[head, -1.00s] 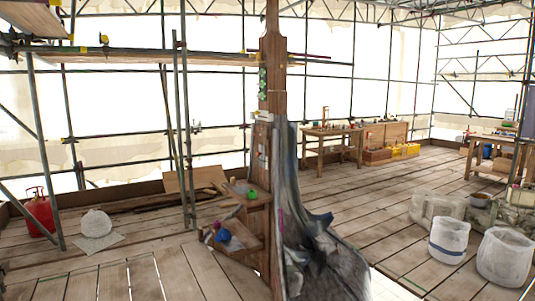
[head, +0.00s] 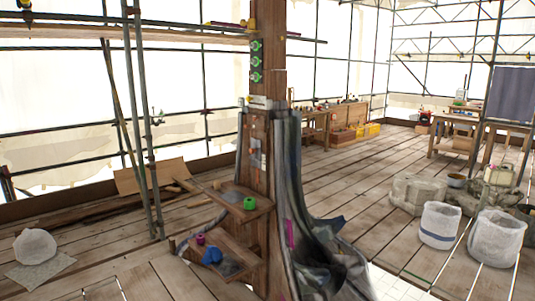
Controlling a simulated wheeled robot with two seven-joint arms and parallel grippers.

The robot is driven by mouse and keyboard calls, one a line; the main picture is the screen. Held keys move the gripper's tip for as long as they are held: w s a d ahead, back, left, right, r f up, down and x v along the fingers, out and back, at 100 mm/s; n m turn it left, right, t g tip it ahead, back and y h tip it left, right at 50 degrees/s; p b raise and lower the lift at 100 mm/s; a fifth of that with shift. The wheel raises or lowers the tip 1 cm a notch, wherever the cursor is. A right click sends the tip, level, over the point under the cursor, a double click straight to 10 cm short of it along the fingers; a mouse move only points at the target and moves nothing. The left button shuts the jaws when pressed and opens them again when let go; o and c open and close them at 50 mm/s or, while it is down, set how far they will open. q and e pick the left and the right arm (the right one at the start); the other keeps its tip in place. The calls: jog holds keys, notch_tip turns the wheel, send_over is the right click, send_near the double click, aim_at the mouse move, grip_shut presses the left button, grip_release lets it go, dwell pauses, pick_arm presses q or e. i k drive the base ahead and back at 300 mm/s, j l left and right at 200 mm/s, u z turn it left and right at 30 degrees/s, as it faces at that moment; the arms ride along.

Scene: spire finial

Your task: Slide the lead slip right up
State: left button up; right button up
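A wooden post (head: 270,75) stands upright in the middle of the head view. A dark grey, creased sheet (head: 288,190) covers the post's lower right side and spreads in folds onto the floor. I cannot tell whether this sheet or some smaller piece on the post is the lead slip. Several green round fittings (head: 256,60) sit in a column on the post. A pale ledge piece (head: 260,102) and small pale plates (head: 254,148) are lower on it. Neither gripper is in view.
Two small shelves jut left from the post: the upper holds a green roll (head: 249,203), the lower a blue item (head: 212,256) and a purple one (head: 200,239). Scaffold poles (head: 148,130) stand left. White sacks (head: 440,225) stand right. Floorboards between are mostly clear.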

aim_at(255, 150)
jog(key=i+j+z, duration=0.1)
jog(key=i+j, duration=0.75)
